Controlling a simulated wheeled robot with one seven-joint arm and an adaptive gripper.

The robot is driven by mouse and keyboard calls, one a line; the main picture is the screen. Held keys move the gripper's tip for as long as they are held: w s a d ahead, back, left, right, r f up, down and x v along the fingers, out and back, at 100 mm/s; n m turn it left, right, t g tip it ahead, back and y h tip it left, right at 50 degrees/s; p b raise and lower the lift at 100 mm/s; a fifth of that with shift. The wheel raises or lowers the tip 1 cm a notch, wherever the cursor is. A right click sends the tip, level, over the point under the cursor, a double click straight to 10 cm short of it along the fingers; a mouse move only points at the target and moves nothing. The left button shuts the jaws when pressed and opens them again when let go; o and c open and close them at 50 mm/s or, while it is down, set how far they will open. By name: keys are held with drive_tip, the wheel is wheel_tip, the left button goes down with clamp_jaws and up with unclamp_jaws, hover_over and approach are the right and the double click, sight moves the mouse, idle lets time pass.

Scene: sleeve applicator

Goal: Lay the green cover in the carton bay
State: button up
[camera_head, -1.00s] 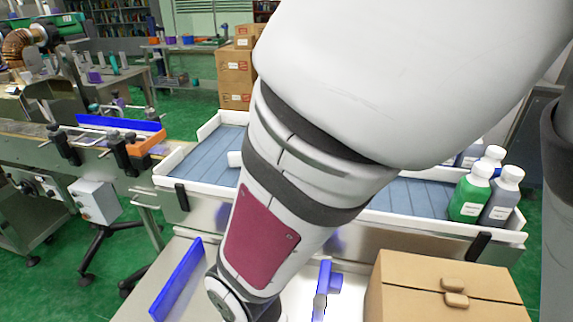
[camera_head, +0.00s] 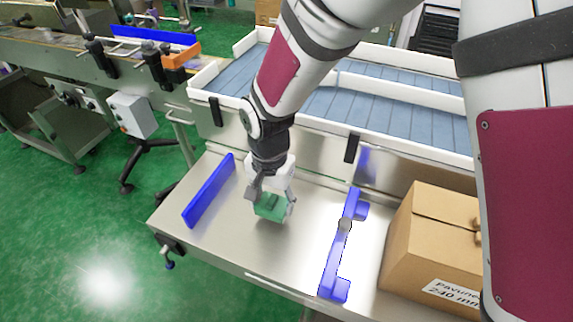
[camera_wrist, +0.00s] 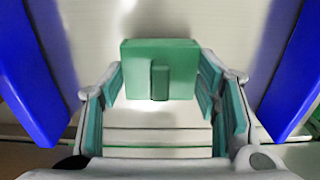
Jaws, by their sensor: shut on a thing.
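The green cover (camera_head: 271,206) is a small block-like piece over the steel table, between two blue guides. In the wrist view the cover (camera_wrist: 178,52) shows a flat top with a raised green knob. My gripper (camera_head: 272,200) points down and is shut on the cover, with the fingers at its left and right sides in the wrist view (camera_wrist: 160,88). I cannot tell whether the cover touches the table. No part is labelled as the carton bay; a brown carton (camera_head: 425,235) stands at the right, beyond the right guide.
The left blue guide (camera_head: 208,190) and right blue guide (camera_head: 335,250) flank my gripper on the steel table (camera_head: 225,245). A white-rimmed tray with blue slats (camera_head: 400,110) lies behind. A conveyor with an orange piece (camera_head: 180,56) is at the back left.

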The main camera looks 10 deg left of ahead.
sight(273, 209)
drive_tip(key=shift+f, duration=1.45)
drive_tip(key=shift+b, duration=0.3)
drive_tip(key=shift+f, duration=0.2)
drive_tip(key=o, duration=1.1)
drive_tip(key=shift+r, duration=0.1)
wheel_tip(273, 209, up, 12)
drive_tip(key=shift+r+p, duration=0.15)
drive_tip(key=shift+p, duration=1.1)
drive_tip(key=shift+d, duration=0.1)
